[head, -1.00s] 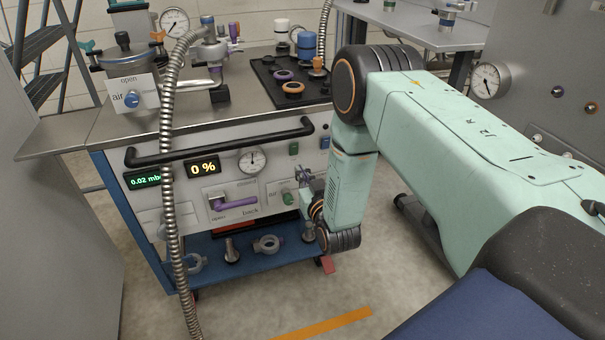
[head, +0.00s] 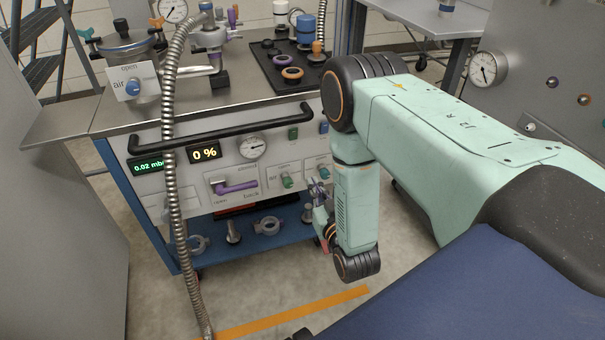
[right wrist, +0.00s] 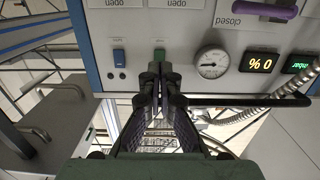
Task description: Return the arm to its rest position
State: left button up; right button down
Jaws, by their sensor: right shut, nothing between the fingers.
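My right arm (head: 430,120), mint green with black joints, reaches in from the right and bends down at its elbow in front of the pump cart. My right gripper (head: 318,192) is small and partly hidden by the forearm in the head view. It is close in front of the cart's front panel (head: 200,205), near the green valve knobs. In the right wrist view the gripper's fingers (right wrist: 154,88) are together and empty, with the panel behind them. My left gripper is in no view.
The cart has a black handle bar (head: 225,132), a purple lever (head: 237,187), a dial gauge (head: 253,147) and a 0 % display (head: 204,153). A ribbed metal hose (head: 170,190) hangs in front. Metal parts stand on the blue lower shelf (head: 275,245).

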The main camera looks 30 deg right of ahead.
jog(key=s+a+f+g+y+p, duration=0.1)
jog(key=s+a+f+g, duration=0.2)
jog(key=s+f+g, duration=0.3)
jog(key=s+a+f+g+y, duration=0.2)
jog(key=s+a+f+g, duration=0.15)
jog(key=s+f, duration=0.35)
jog(key=s+a+r+n+g+p, duration=0.1)
jog(key=s+a+r+g+p, duration=0.1)
jog(key=s, duration=0.7)
jog(key=s+a+r+n+g+y+p, duration=0.1)
jog(key=s+r+g, duration=0.4)
jog(key=s, duration=0.5)
jog(key=shift+a+r+p, duration=0.4)
jog(key=shift+a+r, duration=0.05)
jog(key=shift+a, duration=0.1)
